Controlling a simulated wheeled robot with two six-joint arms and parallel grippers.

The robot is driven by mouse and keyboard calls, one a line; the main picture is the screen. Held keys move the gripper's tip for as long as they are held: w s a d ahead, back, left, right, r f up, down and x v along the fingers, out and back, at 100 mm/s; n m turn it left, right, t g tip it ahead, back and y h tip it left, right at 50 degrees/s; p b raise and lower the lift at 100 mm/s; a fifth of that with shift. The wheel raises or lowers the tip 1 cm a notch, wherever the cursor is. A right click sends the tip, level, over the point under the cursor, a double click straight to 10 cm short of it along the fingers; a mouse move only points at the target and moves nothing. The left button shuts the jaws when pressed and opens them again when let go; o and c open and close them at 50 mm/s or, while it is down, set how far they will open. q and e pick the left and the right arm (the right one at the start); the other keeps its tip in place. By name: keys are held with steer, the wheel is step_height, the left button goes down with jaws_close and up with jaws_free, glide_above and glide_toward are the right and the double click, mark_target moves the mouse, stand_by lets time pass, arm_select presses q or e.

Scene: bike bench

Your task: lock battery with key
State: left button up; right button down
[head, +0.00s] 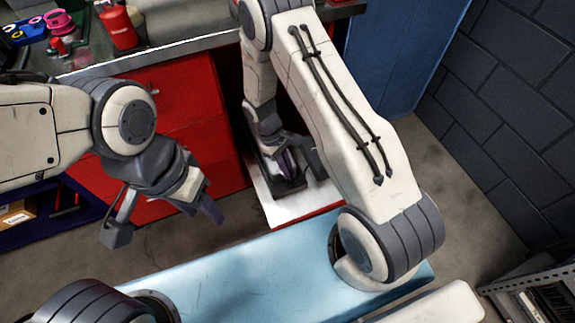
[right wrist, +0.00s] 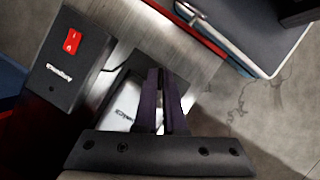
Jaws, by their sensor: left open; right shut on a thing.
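In the right wrist view, my right gripper (right wrist: 164,78) has its two dark purple fingers close together on something thin. The thing is hidden between them; it is probably the key, though I cannot make out its shape. Just beside and behind the fingers is a pale labelled block (right wrist: 121,104) in a dark housing, which may be the battery; the fingers partly cover it. No lock hole shows. In the head view, my right gripper (head: 288,162) is low at the red cabinet, partly hidden by its own arm. My left gripper (head: 203,208) is open and empty above the floor.
A black box with a red switch (right wrist: 72,41) stands left of the fingers. The red cabinet (head: 160,100) carries a bench top with a red bottle (head: 118,27). A light blue surface (head: 240,280) lies in front. Grey floor is free at right.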

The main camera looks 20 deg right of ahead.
steer(key=m+y+p, duration=0.1)
steer(key=m, duration=0.3)
steer(key=shift+w+d+m+g+y+p, duration=0.1)
steer(key=shift+d+m+g+y+p, duration=0.05)
steer(key=shift+m+g+y+p, duration=0.2)
steer(key=shift+m, duration=0.35)
steer(key=c, duration=1)
jaws_free()
steer(key=v, duration=1)
steer(key=shift+r+p, duration=0.3)
steer(key=shift+p, duration=0.05)
